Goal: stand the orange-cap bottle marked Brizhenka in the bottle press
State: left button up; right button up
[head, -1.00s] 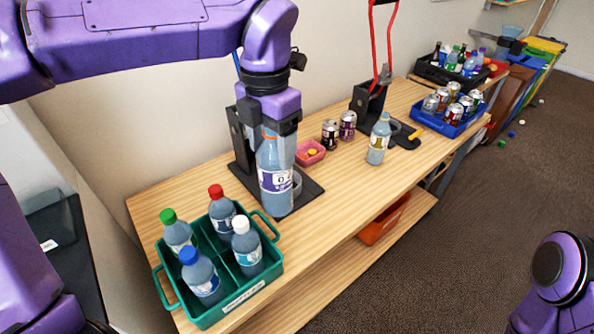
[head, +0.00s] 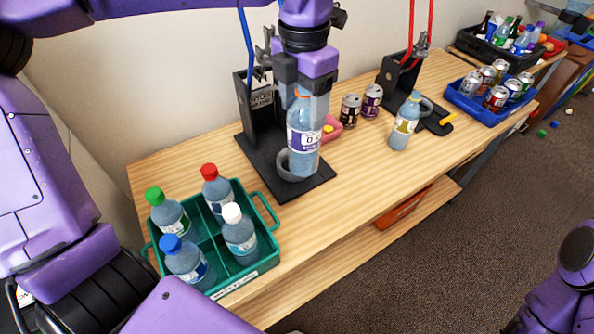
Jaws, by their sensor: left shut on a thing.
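My left gripper (head: 304,88) is shut on the upper part of a clear bottle (head: 304,140) with a purple and white label. A bit of orange shows at its top between the fingers; the label's name is too small to read. The bottle hangs upright over the black base of the bottle press (head: 320,184), which has a blue lever (head: 247,50). Its lower end is in front of and just right of the press's grey ring (head: 284,172); I cannot tell whether it touches the base. My right gripper is out of view.
A green crate (head: 274,240) with several capped bottles stands front left. Right of the press are a pink bowl (head: 333,130), two cans (head: 350,110), another bottle (head: 405,122) and a red-handled press (head: 432,125). A blue tray of cans (head: 475,106) stands farther right.

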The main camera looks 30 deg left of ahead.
pick_arm(q)
jog(key=shift+s+a+f, duration=0.1)
jog(key=shift+s+f, duration=0.05)
jog(key=shift+f, duration=0.6)
notch_tip(320, 180, down, 2)
jog(key=shift+b, duration=0.9)
jog(key=shift+w+a+f, duration=0.1)
jog(key=shift+w+f, duration=0.05)
jog(key=shift+w, duration=0.2)
jog(key=w+a+f+p, duration=0.6)
jog(key=w+a+f, duration=0.2)
jog(key=w+f, duration=0.2)
notch_tip(320, 180, down, 3)
jog(key=shift+w+r, duration=0.2)
jog(key=shift+w, duration=0.2)
jog(key=shift+s+f+b, duration=0.15)
jog(key=shift+f+b, duration=0.3)
jog(key=shift+f, duration=0.25)
